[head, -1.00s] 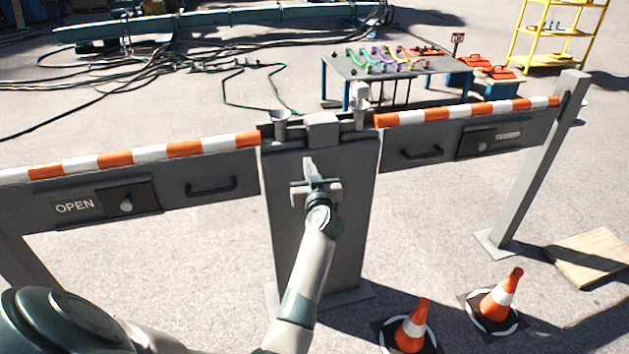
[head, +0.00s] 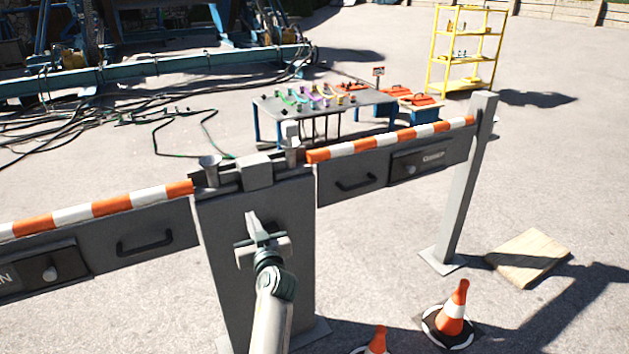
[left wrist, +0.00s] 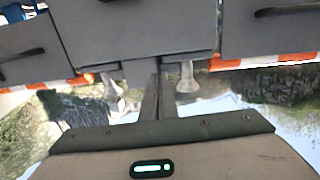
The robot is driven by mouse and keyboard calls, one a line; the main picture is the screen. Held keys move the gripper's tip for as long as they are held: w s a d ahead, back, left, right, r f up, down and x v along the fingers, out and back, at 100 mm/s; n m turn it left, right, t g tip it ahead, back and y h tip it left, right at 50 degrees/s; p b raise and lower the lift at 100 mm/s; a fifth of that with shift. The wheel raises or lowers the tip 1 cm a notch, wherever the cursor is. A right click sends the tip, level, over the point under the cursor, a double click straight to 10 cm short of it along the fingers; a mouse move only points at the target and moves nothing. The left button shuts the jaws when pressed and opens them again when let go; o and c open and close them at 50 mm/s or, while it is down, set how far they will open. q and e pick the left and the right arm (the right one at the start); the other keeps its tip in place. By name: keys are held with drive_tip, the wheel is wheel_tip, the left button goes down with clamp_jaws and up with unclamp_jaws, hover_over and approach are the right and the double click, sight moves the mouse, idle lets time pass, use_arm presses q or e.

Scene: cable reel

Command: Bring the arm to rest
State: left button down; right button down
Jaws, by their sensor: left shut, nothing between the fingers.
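My left gripper (head: 253,224) is in front of the grey centre post (head: 230,290) in the head view, fingers together and empty. In the left wrist view the shut fingers (left wrist: 157,95) stand side by side with nothing between them. The grey post (left wrist: 130,30) fills the upper middle of that view, which appears upside down. The gripper looks apart from the post, though the exact gap is hard to judge. My right gripper is not in view.
Striped barrier arms with grey panels, the left (head: 150,235) and right (head: 355,180), flank the post. Cones (head: 453,308), a wooden board (head: 528,258), a cable-laden table (head: 385,97) and a yellow shelf (head: 430,60) stand around. Open pavement lies at right.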

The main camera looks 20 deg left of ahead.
use_arm(q)
drive_tip(key=s+d+f+m+g+h, duration=0.1)
drive_tip(key=s+d+f+m+h, duration=0.3)
drive_tip(key=f, duration=0.7)
drive_tip(key=s+d+f+m+h+p, duration=0.15)
drive_tip(key=d+f, duration=0.35)
drive_tip(key=f, duration=0.5)
drive_tip(key=s+d+f+m+g+h+b, duration=0.1)
drive_tip(key=s+d+f+m+h, duration=0.25)
drive_tip(key=f, duration=0.75)
drive_tip(key=s+d+f+g+h, duration=0.1)
drive_tip(key=s+d+f+g, duration=0.1)
drive_tip(key=s+d+f, duration=0.2)
drive_tip(key=s+d+f+m+g+h+p, duration=0.1)
drive_tip(key=s+d+f+h, duration=0.1)
drive_tip(key=s+f, duration=0.9)
drive_tip(key=s+d+f+m+g+h, duration=0.1)
drive_tip(key=s+d+f, duration=0.4)
drive_tip(key=s, duration=1.3)
wheel_tip(320, 180, down, 3)
drive_tip(key=shift+s+d+r+g, duration=0.1)
drive_tip(key=shift+s+d+g, duration=0.2)
drive_tip(key=shift+g, duration=0.5)
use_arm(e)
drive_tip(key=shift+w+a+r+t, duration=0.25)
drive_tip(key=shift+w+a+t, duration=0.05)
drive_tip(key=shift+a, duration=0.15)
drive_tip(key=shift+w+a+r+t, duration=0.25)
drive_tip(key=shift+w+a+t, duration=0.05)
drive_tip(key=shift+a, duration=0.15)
